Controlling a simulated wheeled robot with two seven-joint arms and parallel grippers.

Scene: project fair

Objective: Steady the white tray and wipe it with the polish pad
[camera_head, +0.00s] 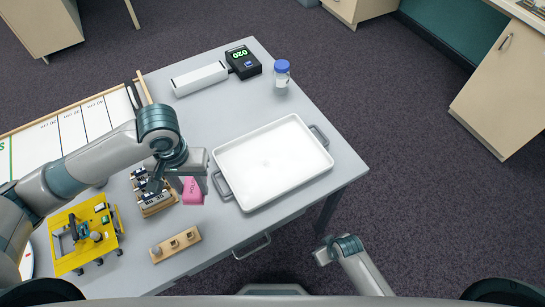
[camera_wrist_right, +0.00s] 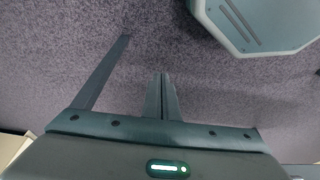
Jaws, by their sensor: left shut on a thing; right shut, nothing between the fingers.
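The white tray (camera_head: 270,160) lies flat on the grey table, empty, with a grey handle on its left side (camera_head: 222,186) and another at its right. My left gripper (camera_head: 192,182) is shut on the pink polish pad (camera_head: 193,194), left of the tray and apart from it. The pad's lettering shows only in part, and the gripper covers its upper part. My right gripper (camera_wrist_right: 160,98) is shut and empty, over the dark carpet in the right wrist view. In the head view my right arm is low, off the table's front right edge.
A blue-capped jar (camera_head: 282,74), a black display box (camera_head: 243,62) and a white bar (camera_head: 199,79) stand behind the tray. A yellow device (camera_head: 84,236), a wooden block with pegs (camera_head: 175,246) and a rack of small parts (camera_head: 152,196) are at the left front.

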